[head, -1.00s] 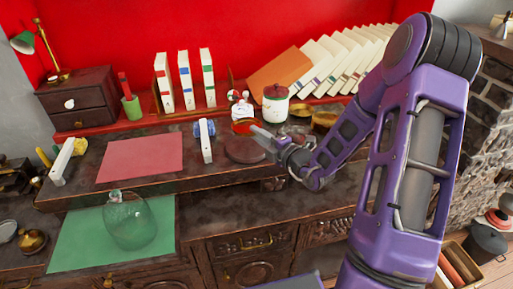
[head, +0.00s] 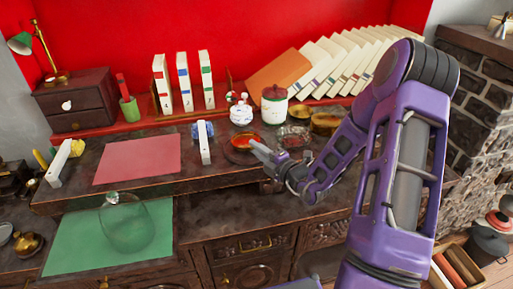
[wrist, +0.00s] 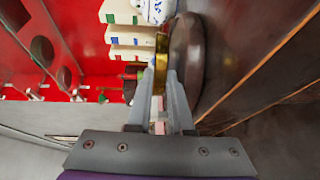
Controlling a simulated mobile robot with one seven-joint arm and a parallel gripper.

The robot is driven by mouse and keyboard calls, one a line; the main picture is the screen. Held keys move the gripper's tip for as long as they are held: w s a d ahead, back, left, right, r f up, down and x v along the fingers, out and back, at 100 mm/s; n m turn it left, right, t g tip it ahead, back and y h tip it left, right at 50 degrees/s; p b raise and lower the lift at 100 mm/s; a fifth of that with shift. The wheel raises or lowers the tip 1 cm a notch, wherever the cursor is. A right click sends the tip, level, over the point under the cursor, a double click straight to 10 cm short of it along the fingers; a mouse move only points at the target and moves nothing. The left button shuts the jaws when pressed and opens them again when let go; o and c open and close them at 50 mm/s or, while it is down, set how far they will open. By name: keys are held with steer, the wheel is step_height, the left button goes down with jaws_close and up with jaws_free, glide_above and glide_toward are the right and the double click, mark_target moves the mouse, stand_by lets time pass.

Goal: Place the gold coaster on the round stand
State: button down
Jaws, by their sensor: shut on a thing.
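The gold coaster (head: 243,141) shows reddish-gold on top in the head view and lies over the dark brown round stand (head: 240,156). In the wrist view the coaster (wrist: 161,62) is a thin gold disc seen edge-on, with the stand (wrist: 189,62) close along its right side. I cannot tell whether the two touch. My gripper (head: 256,147) is shut on the coaster's near right edge. In the wrist view its fingers (wrist: 161,84) lie on either side of the coaster's edge. The coaster and my gripper hide part of the stand's top.
A white figured pot (head: 241,114) stands just behind the coaster, and a red-lidded jar (head: 275,106) behind right. A glass dish (head: 292,136) and a gold bowl (head: 325,122) are right. A white book (head: 204,143) stands left. The pink mat (head: 138,160) is clear.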

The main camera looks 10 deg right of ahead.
steer(key=c, duration=1.1)
jaws_free()
